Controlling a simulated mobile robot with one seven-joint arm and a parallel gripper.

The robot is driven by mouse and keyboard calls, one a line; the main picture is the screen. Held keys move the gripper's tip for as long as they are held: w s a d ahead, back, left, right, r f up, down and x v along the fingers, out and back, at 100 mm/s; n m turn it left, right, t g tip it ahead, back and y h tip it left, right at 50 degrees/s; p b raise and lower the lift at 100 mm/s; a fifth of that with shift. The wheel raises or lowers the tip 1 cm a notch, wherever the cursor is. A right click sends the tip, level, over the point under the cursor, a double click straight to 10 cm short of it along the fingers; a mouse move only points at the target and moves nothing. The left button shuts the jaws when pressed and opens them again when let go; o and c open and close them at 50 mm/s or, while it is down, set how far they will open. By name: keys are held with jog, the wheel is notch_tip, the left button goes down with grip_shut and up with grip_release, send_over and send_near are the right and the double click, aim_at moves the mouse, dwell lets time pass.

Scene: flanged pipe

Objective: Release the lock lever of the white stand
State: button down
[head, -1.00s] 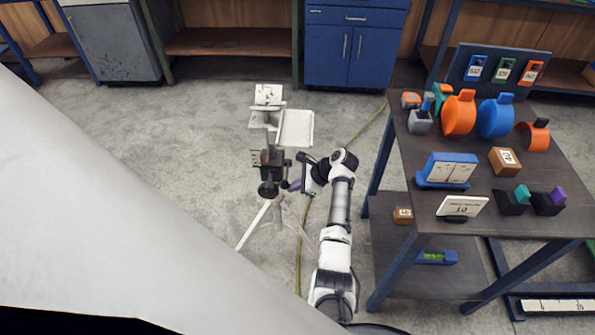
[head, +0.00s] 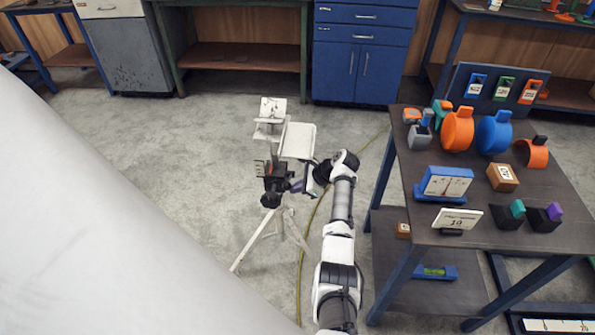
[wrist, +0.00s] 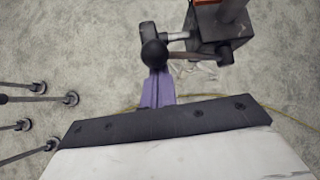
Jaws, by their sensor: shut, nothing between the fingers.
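The white stand (head: 252,241) stands on the floor left of my arm, its tripod legs spread under a dark clamp block (head: 276,184). The block also shows at the top of the wrist view (wrist: 212,32). A dark lever with a black ball knob (wrist: 154,53) lies left of the block there, near a metal rod. My gripper (head: 298,187) is beside the block, on its right. Its purple fingers (wrist: 157,90) are shut and empty. Their tips end under the ball knob in the picture; the knob hides them, and I cannot tell whether they touch.
A white tray (head: 299,141) and a pale plate (head: 272,108) sit at the stand's top. A dark worktable (head: 400,190) with several parts stands to the right. A yellow cable (head: 315,215) runs along the floor. Floor left of the stand is clear.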

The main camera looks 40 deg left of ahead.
notch_tip(320, 180, down, 4)
jog(key=d+r, duration=0.1)
jog(key=d, duration=0.2)
jog(key=w+d+r+b, duration=0.2)
jog(key=w+d+r, duration=0.1)
jog(key=w+r, duration=0.2)
jog(key=shift+w+d+r, duration=0.35)
jog(key=shift+r, duration=0.45)
jog(key=shift+s+f, duration=0.1)
